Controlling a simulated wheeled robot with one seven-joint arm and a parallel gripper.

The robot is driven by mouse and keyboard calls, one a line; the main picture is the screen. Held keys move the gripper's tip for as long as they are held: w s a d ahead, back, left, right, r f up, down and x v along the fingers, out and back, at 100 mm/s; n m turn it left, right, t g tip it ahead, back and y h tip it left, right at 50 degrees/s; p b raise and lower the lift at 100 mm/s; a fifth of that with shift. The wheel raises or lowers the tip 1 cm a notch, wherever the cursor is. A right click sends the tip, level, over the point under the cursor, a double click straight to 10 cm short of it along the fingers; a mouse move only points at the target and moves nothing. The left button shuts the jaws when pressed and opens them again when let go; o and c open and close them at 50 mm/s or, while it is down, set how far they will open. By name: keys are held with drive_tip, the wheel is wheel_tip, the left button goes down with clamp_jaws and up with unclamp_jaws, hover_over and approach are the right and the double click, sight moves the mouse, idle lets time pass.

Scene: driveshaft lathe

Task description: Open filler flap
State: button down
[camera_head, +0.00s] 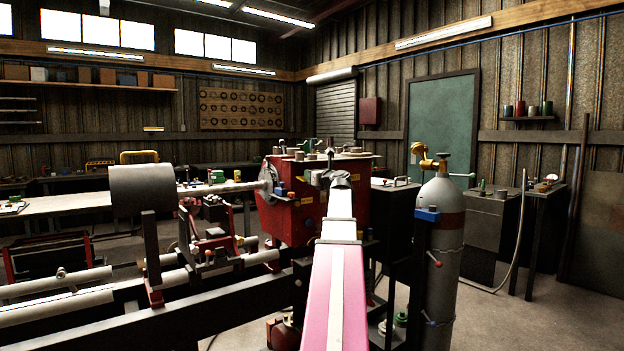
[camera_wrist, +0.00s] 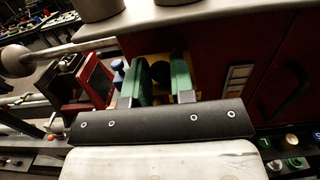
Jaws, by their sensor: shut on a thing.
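My gripper (camera_wrist: 160,92) reaches to the front of the red lathe housing (camera_head: 290,212), which also fills much of the wrist view (camera_wrist: 222,62). Its two green-padded fingers stand a little apart, on both sides of a small dark piece (camera_wrist: 160,72) with yellow behind it. I take this piece to be the filler flap. The fingers are shut on it, but the contact is partly hidden. How far the flap stands open cannot be told. In the head view my gripper (camera_head: 338,178) is small and dark, and hides the flap.
A blue knob (camera_wrist: 118,70) sits just left of the fingers. A long shaft (camera_head: 222,187) with a large grey cylinder (camera_head: 142,191) extends left of the housing. A grey gas bottle (camera_head: 446,260) stands at the right. Loose parts lie on the housing's top.

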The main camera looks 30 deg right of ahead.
drive_tip(key=shift+w+r+g, duration=0.1)
drive_tip(key=shift+r+g, duration=0.15)
drive_tip(key=shift+g, duration=0.15)
drive_tip(key=c, duration=1)
unclamp_jaws()
drive_tip(key=shift+c, duration=0.2)
drive_tip(key=s, duration=1)
drive_tip(key=shift+s+d, duration=0.4)
